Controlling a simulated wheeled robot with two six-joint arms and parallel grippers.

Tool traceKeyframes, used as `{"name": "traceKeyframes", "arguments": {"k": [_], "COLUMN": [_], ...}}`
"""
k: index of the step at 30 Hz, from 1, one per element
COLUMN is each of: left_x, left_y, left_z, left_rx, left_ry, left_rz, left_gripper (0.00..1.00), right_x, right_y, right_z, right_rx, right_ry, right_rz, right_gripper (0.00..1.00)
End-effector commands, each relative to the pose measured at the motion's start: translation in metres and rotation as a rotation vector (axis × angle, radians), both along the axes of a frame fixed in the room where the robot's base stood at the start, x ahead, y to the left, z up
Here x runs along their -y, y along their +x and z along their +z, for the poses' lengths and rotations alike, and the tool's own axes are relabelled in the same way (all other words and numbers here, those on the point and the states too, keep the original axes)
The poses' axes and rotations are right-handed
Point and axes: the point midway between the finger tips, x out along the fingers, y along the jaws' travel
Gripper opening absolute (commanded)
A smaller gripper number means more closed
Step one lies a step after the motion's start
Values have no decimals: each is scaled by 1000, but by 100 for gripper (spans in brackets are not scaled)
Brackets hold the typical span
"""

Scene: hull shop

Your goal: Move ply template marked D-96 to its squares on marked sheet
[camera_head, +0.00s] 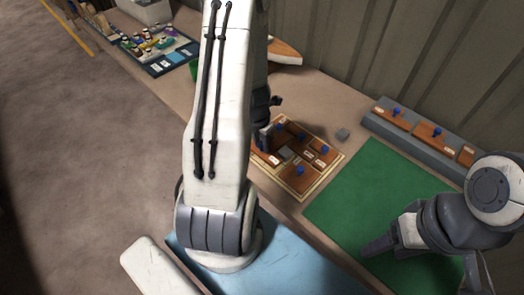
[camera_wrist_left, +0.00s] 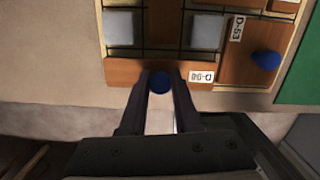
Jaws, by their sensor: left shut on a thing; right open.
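The D-96 ply template (camera_wrist_left: 123,73) is a brown strip with a blue knob (camera_wrist_left: 160,85) and a white label, partly covered by a finger. My left gripper (camera_wrist_left: 160,92) is shut on that knob. The template is at the near edge of the marked sheet (camera_wrist_left: 271,99); I cannot tell whether it touches the sheet. In the head view the sheet (camera_head: 301,198) lies on the bench, and my left gripper (camera_head: 264,142) is over its left side, partly hidden by my arm. My right gripper (camera_head: 379,247) is open and empty above the green mat.
Other blue-knobbed templates, including D-53 (camera_wrist_left: 248,52), lie on the sheet, with grey squares (camera_wrist_left: 207,32) between them. A green mat (camera_head: 360,190) lies to the right. A grey rack (camera_head: 415,143) with templates stands behind it.

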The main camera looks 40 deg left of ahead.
Motion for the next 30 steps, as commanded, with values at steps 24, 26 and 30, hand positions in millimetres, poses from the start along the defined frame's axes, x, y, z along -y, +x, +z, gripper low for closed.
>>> {"name": "traceKeyframes", "arguments": {"k": [24, 26, 30], "left_x": [0, 0, 0], "left_y": [0, 0, 0], "left_z": [-24, -24, -19], "left_rx": [0, 0, 0], "left_ry": [0, 0, 1], "left_rz": [0, 0, 0], "left_gripper": [61, 61, 61], "right_x": [0, 0, 0], "right_y": [0, 0, 0], "right_z": [-21, -21, -17], "right_rx": [0, 0, 0], "right_ry": [0, 0, 0], "right_rz": [0, 0, 0], "right_gripper": [61, 61, 61]}}
